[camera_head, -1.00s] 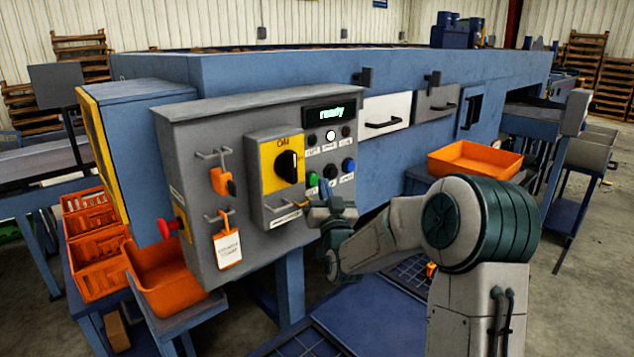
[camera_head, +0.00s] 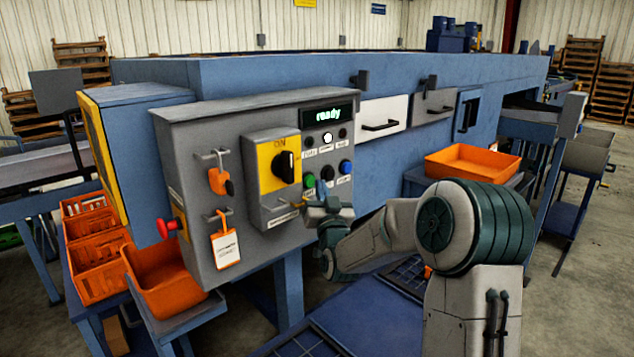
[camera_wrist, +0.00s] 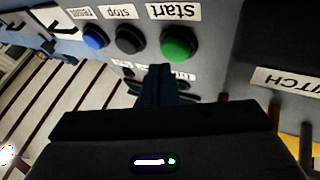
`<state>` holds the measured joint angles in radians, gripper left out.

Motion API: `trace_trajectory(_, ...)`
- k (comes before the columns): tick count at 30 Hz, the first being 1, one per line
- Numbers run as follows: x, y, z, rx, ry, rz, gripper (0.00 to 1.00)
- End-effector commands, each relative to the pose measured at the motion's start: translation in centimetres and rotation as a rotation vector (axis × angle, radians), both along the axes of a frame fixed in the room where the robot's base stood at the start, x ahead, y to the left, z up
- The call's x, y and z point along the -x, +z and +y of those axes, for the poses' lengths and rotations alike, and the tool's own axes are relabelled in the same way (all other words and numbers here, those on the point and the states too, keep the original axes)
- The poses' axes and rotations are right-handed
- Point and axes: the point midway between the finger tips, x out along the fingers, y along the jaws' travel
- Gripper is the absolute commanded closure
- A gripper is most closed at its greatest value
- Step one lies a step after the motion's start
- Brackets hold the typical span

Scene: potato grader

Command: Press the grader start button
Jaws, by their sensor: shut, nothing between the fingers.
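The green start button (camera_head: 310,181) is on the grey control panel (camera_head: 214,263), left of a black stop button (camera_head: 328,173) and a blue button (camera_head: 346,167). In the wrist view, upside down, the green button (camera_wrist: 178,44) sits under its "start" label. The black (camera_wrist: 129,40) and blue (camera_wrist: 95,37) buttons are to its left there. My gripper (camera_wrist: 160,72) is shut and empty, its tips just below the green button in that picture; I cannot tell the gap. In the head view my gripper (camera_head: 321,200) is just below the button row, partly hidden.
The display (camera_head: 328,115) reads "ready". A yellow-plated rotary switch (camera_head: 280,161) marked ON juts out left of the buttons. A red knob (camera_head: 168,228) is on the panel's left side. An orange tray (camera_head: 470,151) stands at right.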

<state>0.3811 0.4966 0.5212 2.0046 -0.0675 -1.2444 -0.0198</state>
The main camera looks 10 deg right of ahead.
Motion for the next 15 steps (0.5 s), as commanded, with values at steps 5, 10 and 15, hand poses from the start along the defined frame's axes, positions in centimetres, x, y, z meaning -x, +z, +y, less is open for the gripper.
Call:
trace_trajectory(5,-0.55,1.48,1.16,-0.005,0.016,-0.027,1.0)
trace_trajectory(10,-0.83,1.31,1.19,-0.004,0.017,-0.025,1.0)
trace_trajectory(15,-1.09,1.09,1.21,-0.004,0.016,-0.023,1.0)
